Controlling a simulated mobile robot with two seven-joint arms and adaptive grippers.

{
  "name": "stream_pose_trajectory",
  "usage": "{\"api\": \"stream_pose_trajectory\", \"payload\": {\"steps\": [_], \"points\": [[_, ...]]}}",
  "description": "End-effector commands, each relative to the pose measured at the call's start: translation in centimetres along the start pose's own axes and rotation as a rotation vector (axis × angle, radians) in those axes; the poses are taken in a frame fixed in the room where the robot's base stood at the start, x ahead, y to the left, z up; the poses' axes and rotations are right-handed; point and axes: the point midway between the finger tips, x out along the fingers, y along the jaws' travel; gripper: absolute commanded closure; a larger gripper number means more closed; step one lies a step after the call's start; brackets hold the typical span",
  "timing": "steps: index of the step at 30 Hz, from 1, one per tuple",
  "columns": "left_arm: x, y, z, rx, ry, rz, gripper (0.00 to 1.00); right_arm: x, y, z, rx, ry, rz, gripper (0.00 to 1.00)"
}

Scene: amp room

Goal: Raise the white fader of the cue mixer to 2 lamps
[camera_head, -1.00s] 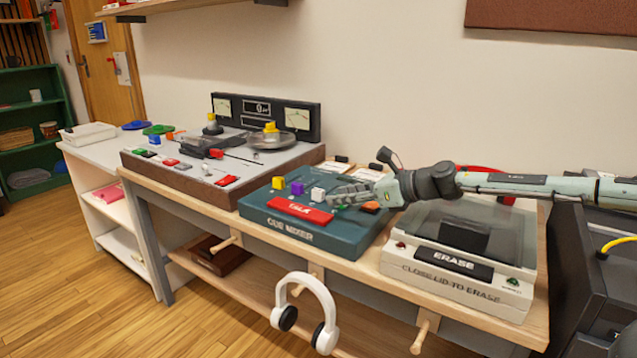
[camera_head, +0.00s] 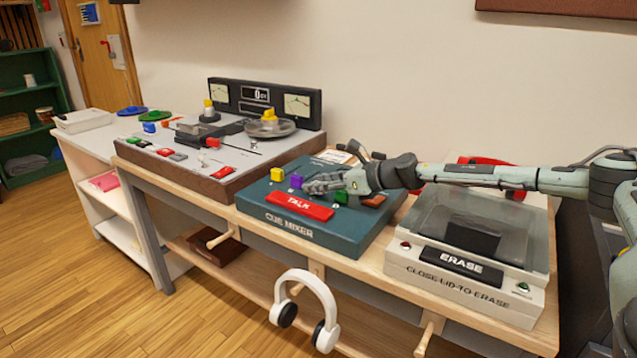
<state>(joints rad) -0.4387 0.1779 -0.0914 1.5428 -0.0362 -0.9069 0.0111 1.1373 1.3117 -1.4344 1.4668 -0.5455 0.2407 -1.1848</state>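The teal cue mixer (camera_head: 330,241) sits on the wooden bench with its red TALK bar (camera_head: 299,206) at the front. A yellow fader cap (camera_head: 277,174), a purple cap (camera_head: 296,181), a green cap (camera_head: 341,197) and an orange cap (camera_head: 374,201) show on its top. My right gripper (camera_head: 315,184) is low over the mixer between the purple and green caps. The white cap is not visible; the gripper covers its place. I cannot tell whether the fingers touch or hold it. The lamps cannot be made out. My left gripper is out of view.
The ERASE box (camera_head: 458,300) with a clear lid stands right of the mixer, under my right arm. A tape machine (camera_head: 190,182) stands to the left. White headphones (camera_head: 327,300) hang at the bench front.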

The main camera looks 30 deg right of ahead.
Motion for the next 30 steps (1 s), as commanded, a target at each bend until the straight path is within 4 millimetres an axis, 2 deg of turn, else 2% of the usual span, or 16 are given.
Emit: {"api": "stream_pose_trajectory", "payload": {"steps": [9, 18, 30], "points": [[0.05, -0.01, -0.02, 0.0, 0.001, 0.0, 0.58, 0.31, 0.0, -0.01, -0.001, 0.0, 0.0, 0.65], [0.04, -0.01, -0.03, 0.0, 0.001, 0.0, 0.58, 0.29, 0.01, -0.02, -0.001, 0.0, 0.0, 1.0], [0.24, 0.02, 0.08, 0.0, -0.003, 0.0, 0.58, 0.26, -0.21, -0.15, -0.001, 0.0, -0.001, 1.0]]}}
